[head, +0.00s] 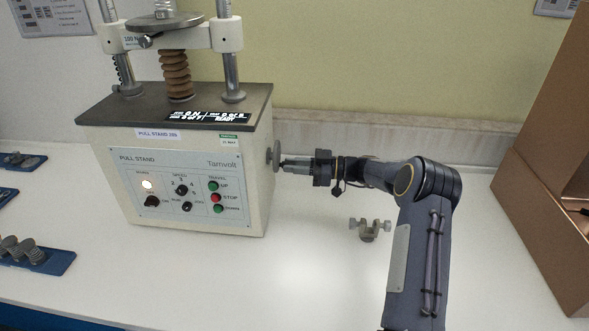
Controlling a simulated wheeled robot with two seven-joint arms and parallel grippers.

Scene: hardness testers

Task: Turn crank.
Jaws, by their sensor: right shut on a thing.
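The crank (275,155) is a grey disc on the right side wall of the white pull stand (180,190). My right gripper (287,163) reaches in from the right and is shut at the crank, on its handle; the fingertips hide the handle itself. The stand's small display (208,116) is lit and its last line reads READY. A lamp (147,184) on the front panel glows. My left gripper is not in view.
A small grey clamp (369,230) with side knobs lies on the white table below my right forearm. Blue trays (40,264) with metal parts sit at the left edge. A brown box (550,150) stands at the right. The front middle of the table is clear.

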